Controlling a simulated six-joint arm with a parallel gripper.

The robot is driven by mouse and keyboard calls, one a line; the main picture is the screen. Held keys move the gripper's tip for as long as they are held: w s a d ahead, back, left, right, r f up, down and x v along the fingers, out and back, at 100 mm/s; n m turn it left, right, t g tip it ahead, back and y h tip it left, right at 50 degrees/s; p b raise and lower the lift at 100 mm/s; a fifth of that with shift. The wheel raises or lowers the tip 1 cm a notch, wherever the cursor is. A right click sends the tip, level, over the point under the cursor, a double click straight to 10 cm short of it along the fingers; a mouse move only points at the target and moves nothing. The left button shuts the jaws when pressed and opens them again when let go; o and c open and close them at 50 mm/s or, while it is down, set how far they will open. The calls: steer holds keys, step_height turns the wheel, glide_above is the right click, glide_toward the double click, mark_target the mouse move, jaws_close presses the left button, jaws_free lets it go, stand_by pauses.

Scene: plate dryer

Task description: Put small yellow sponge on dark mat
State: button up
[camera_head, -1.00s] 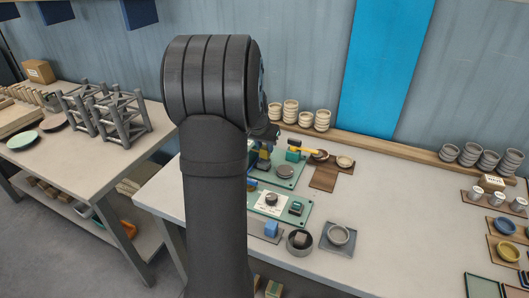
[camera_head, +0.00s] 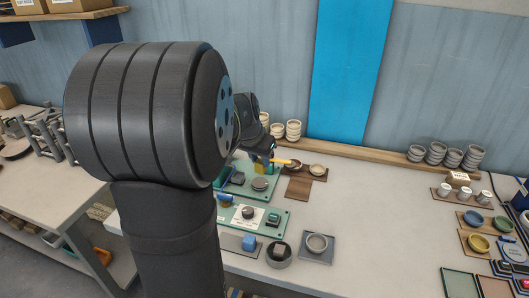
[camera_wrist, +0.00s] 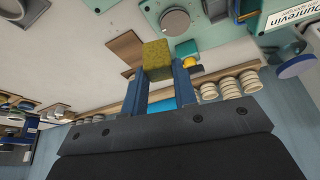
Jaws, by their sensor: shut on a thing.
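The small yellow sponge (camera_wrist: 157,58) is a rough yellow block. My gripper (camera_wrist: 164,74) is shut on it in the wrist view, with blue fingers at its near end, and it is held above the table. A bare brown mat (camera_head: 298,189) lies on the table just right of the green boards; a brown patch (camera_wrist: 126,46) also shows left of the sponge in the wrist view. I cannot tell for certain which mat is the dark one.
A darker board with small bowls (camera_head: 317,170) lies behind the brown mat. A grey tray with a ring (camera_head: 318,242) and a round pot (camera_head: 279,255) stand in front. Stacked cups (camera_head: 293,130) line the back ledge. The table's middle right (camera_head: 380,220) is clear.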

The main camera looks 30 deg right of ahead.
steer(key=s+a+f+m+g, duration=0.3)
steer(key=s+a+m, duration=0.2)
steer(key=a+m, duration=0.3)
steer(key=s+a+f+m+g, duration=0.2)
steer(key=s+a+m+g, duration=0.15)
steer(key=a+m, duration=0.45)
steer(key=shift+t, duration=0.45)
steer(key=shift+s+d+f, duration=0.15)
steer(key=shift+s+f, duration=0.05)
steer(key=shift+f, duration=1.4)
steer(key=shift+s+d+f, duration=0.1)
steer(key=shift+s+f, duration=0.05)
steer(key=shift+f, duration=1.45)
steer(key=shift+f, duration=0.45)
steer(key=o, duration=1.4)
step_height(320, 180, up, 7)
steer(key=shift+f, duration=0.1)
